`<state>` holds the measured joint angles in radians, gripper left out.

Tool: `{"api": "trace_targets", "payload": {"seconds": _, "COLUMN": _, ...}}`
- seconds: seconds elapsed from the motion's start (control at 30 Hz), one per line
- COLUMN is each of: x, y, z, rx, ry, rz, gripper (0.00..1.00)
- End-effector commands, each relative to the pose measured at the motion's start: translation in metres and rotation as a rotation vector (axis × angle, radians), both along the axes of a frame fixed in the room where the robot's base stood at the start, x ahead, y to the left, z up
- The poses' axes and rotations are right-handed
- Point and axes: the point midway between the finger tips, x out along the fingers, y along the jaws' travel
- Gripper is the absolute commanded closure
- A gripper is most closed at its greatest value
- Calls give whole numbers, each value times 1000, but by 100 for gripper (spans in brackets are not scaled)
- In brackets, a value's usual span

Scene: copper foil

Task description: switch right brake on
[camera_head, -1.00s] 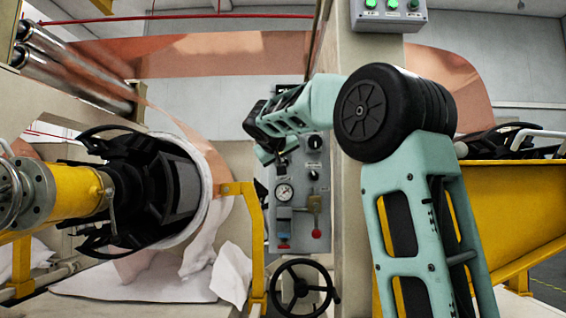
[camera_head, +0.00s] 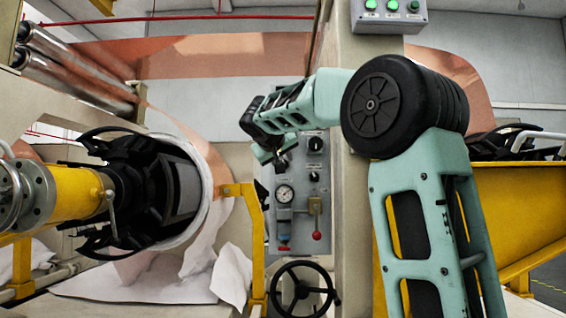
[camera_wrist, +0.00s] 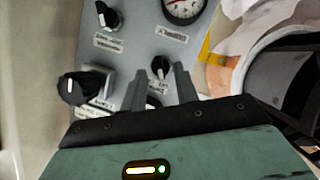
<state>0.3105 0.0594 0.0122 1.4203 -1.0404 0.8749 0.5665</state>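The grey control panel (camera_head: 300,220) is on the post in the middle of the head view. It carries several black knobs, a round gauge (camera_head: 285,193) and two red-tipped levers. My gripper (camera_head: 279,157) is at the panel's upper left and partly covers the knob there. In the wrist view, my gripper (camera_wrist: 161,58) has its two fingers apart. The labels are unreadable.
A black handwheel (camera_head: 302,289) is below the panel. A yellow bracket (camera_head: 245,190) and the copper foil roll (camera_head: 190,190) stand close at left. A yellow frame (camera_head: 520,210) is at right. A box with green buttons (camera_head: 392,12) is overhead.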

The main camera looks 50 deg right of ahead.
Motion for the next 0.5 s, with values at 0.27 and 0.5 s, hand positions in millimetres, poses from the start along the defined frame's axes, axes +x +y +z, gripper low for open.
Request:
{"api": "trace_targets", "payload": {"seconds": 0.27, "x": -29, "y": 56, "z": 24, "rx": -1, "ry": -1, "rz": 6, "gripper": 70}}
{"api": "trace_targets", "payload": {"seconds": 0.5, "x": -53, "y": 99, "z": 41, "rx": -1, "ry": 0, "rz": 3, "gripper": 70}}
